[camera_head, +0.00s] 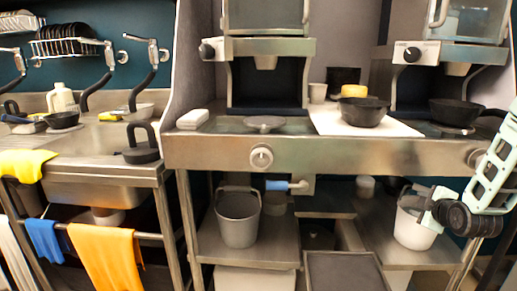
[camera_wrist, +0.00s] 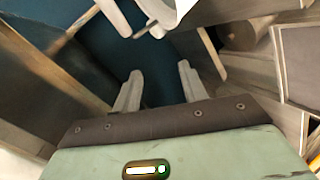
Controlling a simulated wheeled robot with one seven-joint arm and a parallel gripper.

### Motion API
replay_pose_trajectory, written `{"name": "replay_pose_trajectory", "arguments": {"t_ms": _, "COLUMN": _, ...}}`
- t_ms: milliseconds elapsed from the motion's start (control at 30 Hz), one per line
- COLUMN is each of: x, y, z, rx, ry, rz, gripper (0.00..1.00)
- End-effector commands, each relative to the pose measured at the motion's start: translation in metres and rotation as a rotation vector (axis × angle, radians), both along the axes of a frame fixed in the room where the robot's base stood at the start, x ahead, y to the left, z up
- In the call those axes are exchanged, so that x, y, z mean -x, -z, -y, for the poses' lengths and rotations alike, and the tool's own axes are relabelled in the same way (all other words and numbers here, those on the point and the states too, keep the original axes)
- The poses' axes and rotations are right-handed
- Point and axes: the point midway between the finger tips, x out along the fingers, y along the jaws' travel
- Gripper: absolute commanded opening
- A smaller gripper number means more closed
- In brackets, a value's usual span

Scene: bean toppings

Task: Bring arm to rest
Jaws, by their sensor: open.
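My gripper (camera_wrist: 158,84) shows in the wrist view with its two pale fingers spread well apart. Nothing is between the fingers. Dark blue-green surface shows past the fingertips. My fingertips are hard to make out there.
A steel counter (camera_head: 330,152) carries a black bowl (camera_head: 365,112) with a yellow item (camera_head: 354,91), on a white board (camera_head: 325,122). A black pan (camera_head: 455,112) sits at right. A white bucket (camera_head: 412,232) stands close to my arm. A grey bucket (camera_head: 238,220) is further left.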

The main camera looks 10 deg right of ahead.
Motion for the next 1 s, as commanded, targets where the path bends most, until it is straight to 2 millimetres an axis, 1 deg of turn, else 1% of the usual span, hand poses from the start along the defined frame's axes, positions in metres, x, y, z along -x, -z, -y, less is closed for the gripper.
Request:
{"name": "replay_pose_trajectory", "arguments": {"t_ms": 33, "x": -0.001, "y": -0.008, "z": -0.028, "rx": -0.082, "ry": 0.003, "rz": -0.047, "gripper": 0.43}}
{"name": "replay_pose_trajectory", "arguments": {"t_ms": 67, "x": 0.002, "y": -0.009, "z": -0.042, "rx": -0.140, "ry": 0.019, "rz": -0.083, "gripper": 0.43}}
{"name": "replay_pose_trajectory", "arguments": {"t_ms": 100, "x": 0.006, "y": -0.011, "z": -0.061, "rx": -0.214, "ry": 0.044, "rz": -0.129, "gripper": 0.43}}
{"name": "replay_pose_trajectory", "arguments": {"t_ms": 167, "x": 0.017, "y": -0.014, "z": -0.089, "rx": -0.323, "ry": 0.094, "rz": -0.199, "gripper": 0.43}}
{"name": "replay_pose_trajectory", "arguments": {"t_ms": 200, "x": 0.028, "y": -0.016, "z": -0.108, "rx": -0.392, "ry": 0.134, "rz": -0.248, "gripper": 0.43}}
{"name": "replay_pose_trajectory", "arguments": {"t_ms": 267, "x": 0.045, "y": -0.020, "z": -0.134, "rx": -0.490, "ry": 0.201, "rz": -0.318, "gripper": 0.43}}
{"name": "replay_pose_trajectory", "arguments": {"t_ms": 300, "x": 0.058, "y": -0.023, "z": -0.150, "rx": -0.547, "ry": 0.249, "rz": -0.362, "gripper": 0.43}}
{"name": "replay_pose_trajectory", "arguments": {"t_ms": 367, "x": 0.078, "y": -0.026, "z": -0.172, "rx": -0.624, "ry": 0.324, "rz": -0.424, "gripper": 0.43}}
{"name": "replay_pose_trajectory", "arguments": {"t_ms": 400, "x": 0.091, "y": -0.029, "z": -0.185, "rx": -0.668, "ry": 0.372, "rz": -0.461, "gripper": 0.43}}
{"name": "replay_pose_trajectory", "arguments": {"t_ms": 467, "x": 0.112, "y": -0.033, "z": -0.203, "rx": -0.725, "ry": 0.444, "rz": -0.515, "gripper": 0.43}}
{"name": "replay_pose_trajectory", "arguments": {"t_ms": 500, "x": 0.126, "y": -0.035, "z": -0.214, "rx": -0.759, "ry": 0.492, "rz": -0.548, "gripper": 0.43}}
{"name": "replay_pose_trajectory", "arguments": {"t_ms": 667, "x": 0.182, "y": -0.046, "z": -0.251, "rx": -0.861, "ry": 0.681, "rz": -0.671, "gripper": 0.43}}
{"name": "replay_pose_trajectory", "arguments": {"t_ms": 700, "x": 0.184, "y": -0.046, "z": -0.272, "rx": -0.831, "ry": 0.621, "rz": -0.709, "gripper": 0.43}}
{"name": "replay_pose_trajectory", "arguments": {"t_ms": 800, "x": 0.200, "y": -0.050, "z": -0.314, "rx": -0.773, "ry": 0.519, "rz": -0.791, "gripper": 0.43}}
{"name": "replay_pose_trajectory", "arguments": {"t_ms": 867, "x": 0.212, "y": -0.052, "z": -0.336, "rx": -0.737, "ry": 0.463, "rz": -0.836, "gripper": 0.43}}
{"name": "replay_pose_trajectory", "arguments": {"t_ms": 900, "x": 0.222, "y": -0.054, "z": -0.350, "rx": -0.712, "ry": 0.426, "rz": -0.866, "gripper": 0.43}}
{"name": "replay_pose_trajectory", "arguments": {"t_ms": 967, "x": 0.237, "y": -0.056, "z": -0.369, "rx": -0.671, "ry": 0.371, "rz": -0.907, "gripper": 0.43}}
{"name": "replay_pose_trajectory", "arguments": {"t_ms": 1000, "x": 0.247, "y": -0.057, "z": -0.381, "rx": -0.644, "ry": 0.336, "rz": -0.934, "gripper": 0.43}}
